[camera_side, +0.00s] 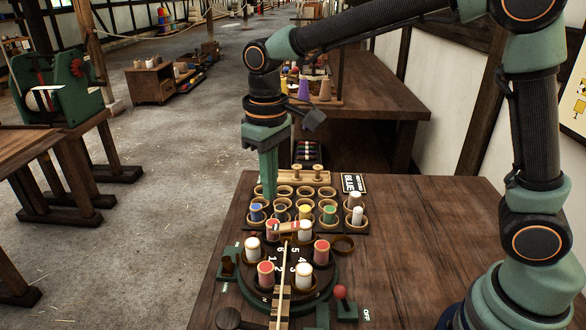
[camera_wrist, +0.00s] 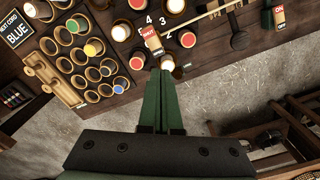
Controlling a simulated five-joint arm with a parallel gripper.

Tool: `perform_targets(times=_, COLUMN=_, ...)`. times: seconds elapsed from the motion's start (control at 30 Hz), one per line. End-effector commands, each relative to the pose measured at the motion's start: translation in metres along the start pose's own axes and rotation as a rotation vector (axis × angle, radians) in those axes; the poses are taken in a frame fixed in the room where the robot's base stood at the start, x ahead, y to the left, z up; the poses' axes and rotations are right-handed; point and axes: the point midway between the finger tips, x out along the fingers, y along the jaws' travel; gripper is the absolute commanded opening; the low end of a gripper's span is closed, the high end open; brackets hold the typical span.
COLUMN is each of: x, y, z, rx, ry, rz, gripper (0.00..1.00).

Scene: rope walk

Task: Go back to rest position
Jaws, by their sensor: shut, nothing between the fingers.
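No separate rest position is marked in either view.
Behind the turntable stands a rack of cups (camera_side: 306,208), some with bobbins, and a sign reading BLUE (camera_side: 353,183). A wooden rod (camera_side: 282,283) crosses the turntable. A red-knobbed lever (camera_side: 341,293) stands at the front. The bench's right part (camera_side: 420,250) is clear.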

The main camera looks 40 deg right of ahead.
Motion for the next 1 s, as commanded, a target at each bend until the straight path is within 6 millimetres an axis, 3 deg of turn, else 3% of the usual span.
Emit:
perform_targets(times=0.63, x=-0.018, y=0.007, z=0.006, rx=0.013, ry=0.025, rz=-0.002, gripper=0.0)
perform_targets(times=0.77, x=-0.033, y=0.026, z=0.022, rx=0.048, ry=0.088, rz=-0.004, gripper=0.0)
perform_targets(times=1.0, x=-0.053, y=0.065, z=0.069, rx=0.131, ry=0.242, rz=0.006, gripper=0.0)
